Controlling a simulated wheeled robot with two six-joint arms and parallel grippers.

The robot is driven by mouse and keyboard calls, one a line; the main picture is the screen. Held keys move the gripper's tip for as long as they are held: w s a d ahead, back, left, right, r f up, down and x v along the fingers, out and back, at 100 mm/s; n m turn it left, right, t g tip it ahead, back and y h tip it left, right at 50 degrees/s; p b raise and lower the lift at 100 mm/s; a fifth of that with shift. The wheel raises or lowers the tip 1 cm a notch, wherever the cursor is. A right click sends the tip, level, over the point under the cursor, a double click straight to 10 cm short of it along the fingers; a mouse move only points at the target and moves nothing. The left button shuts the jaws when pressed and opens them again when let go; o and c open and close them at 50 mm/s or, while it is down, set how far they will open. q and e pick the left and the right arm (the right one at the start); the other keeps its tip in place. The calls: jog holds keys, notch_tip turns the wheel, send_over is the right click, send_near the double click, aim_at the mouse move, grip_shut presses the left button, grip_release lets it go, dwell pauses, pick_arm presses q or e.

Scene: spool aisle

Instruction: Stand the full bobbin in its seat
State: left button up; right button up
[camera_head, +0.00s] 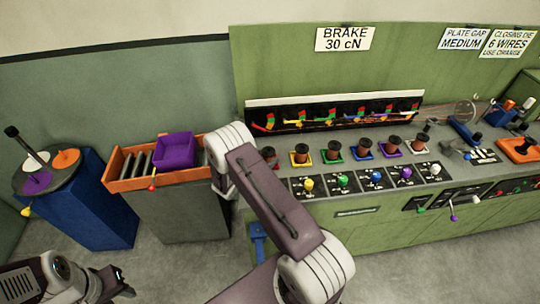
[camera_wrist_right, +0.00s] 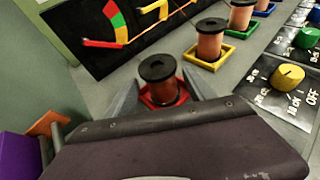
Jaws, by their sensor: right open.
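A copper-wound bobbin with black ends (camera_wrist_right: 158,69) stands in or over a red square seat (camera_wrist_right: 183,92) in the right wrist view; its lower part is partly hidden. My right gripper (camera_wrist_right: 157,92) is open, with one finger on each side of this bobbin. I cannot tell whether the fingers touch it. In the head view the bobbin (camera_head: 268,153) shows just beside my right arm, which hides most of the gripper. More copper bobbins stand in yellow (camera_head: 301,150), green (camera_head: 333,152) and blue (camera_head: 362,148) seats. My left gripper (camera_head: 118,284) is low at the left, away from the bench; its jaws are unclear.
A purple bin (camera_head: 175,150) sits on an orange-edged roller tray (camera_head: 118,186) left of the bench. A blue stand with a round top (camera_head: 88,200) is further left. Coloured knobs (camera_head: 343,180) line the bench front. A black rack with coloured gauge arms (camera_head: 330,113) runs behind the bobbins.

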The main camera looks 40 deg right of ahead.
jog(key=v, duration=0.6)
jog(key=shift+a+r, duration=0.1)
jog(key=s+r+m+g+y, duration=0.2)
jog(key=s+m+g, duration=0.4)
jog(key=s, duration=0.4)
jog(key=s+a+r+m+y, duration=0.2)
jog(key=s+a+m+y, duration=0.3)
jog(key=a+m, duration=0.3)
jog(key=s+a+r+m+t+y, duration=0.1)
jog(key=s+a+r+m+y, duration=0.2)
jog(key=a+m, duration=0.4)
jog(key=s+m+y, duration=0.1)
jog(key=m+y, duration=0.1)
jog(key=shift+s+a+t+y, duration=0.3)
jog(key=shift+s+a, duration=0.1)
jog(key=shift+s, duration=0.1)
